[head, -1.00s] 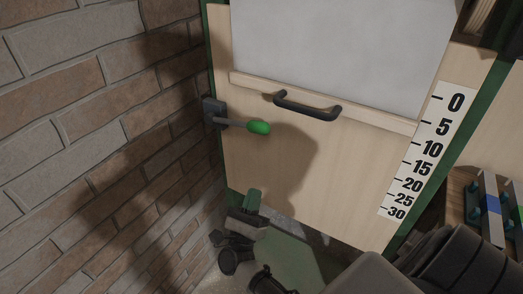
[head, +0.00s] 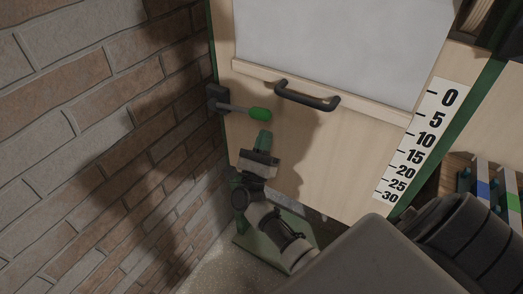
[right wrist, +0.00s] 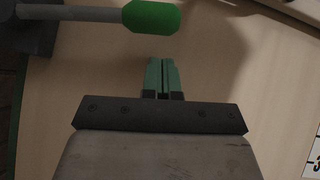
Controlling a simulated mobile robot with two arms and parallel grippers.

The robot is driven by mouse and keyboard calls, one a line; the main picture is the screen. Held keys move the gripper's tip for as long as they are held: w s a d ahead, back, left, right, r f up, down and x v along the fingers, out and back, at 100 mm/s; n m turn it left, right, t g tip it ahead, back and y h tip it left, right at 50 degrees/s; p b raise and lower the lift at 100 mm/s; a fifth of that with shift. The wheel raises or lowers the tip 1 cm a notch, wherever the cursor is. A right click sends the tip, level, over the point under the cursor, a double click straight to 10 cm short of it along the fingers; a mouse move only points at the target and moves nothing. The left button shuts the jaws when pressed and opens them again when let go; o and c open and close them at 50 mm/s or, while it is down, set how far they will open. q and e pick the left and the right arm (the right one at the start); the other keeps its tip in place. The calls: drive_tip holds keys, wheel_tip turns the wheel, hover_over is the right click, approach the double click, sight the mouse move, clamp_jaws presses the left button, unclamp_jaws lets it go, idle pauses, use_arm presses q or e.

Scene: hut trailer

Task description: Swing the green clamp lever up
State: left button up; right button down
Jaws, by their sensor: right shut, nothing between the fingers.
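The clamp lever is a grey rod with a green grip (head: 260,114), fixed to a dark bracket (head: 217,97) at the left edge of a pale wooden panel. The lever points right, close to level, tipped slightly down. In the right wrist view the green grip (right wrist: 151,17) is at the top, just beyond my fingertips. My right gripper (head: 263,137) has green fingers and is just below the grip, with a small gap. In the right wrist view its fingers (right wrist: 162,64) are together with nothing between them. My left gripper is not in view.
A dark handle (head: 307,95) is on the wooden panel (head: 345,150), right of the lever. A numbered scale (head: 422,140) runs along the panel's right side. A brick wall (head: 90,140) stands close on the left. A shelf with coloured items (head: 487,190) is at right.

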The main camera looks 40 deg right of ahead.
drive_tip(key=shift+w+a+r+p, duration=0.1)
drive_tip(key=shift+r+p, duration=0.1)
drive_tip(key=shift+r, duration=0.4)
drive_tip(key=shift+w+a+r+p, duration=0.1)
drive_tip(key=shift+r+p, duration=0.05)
drive_tip(key=shift+r, duration=0.45)
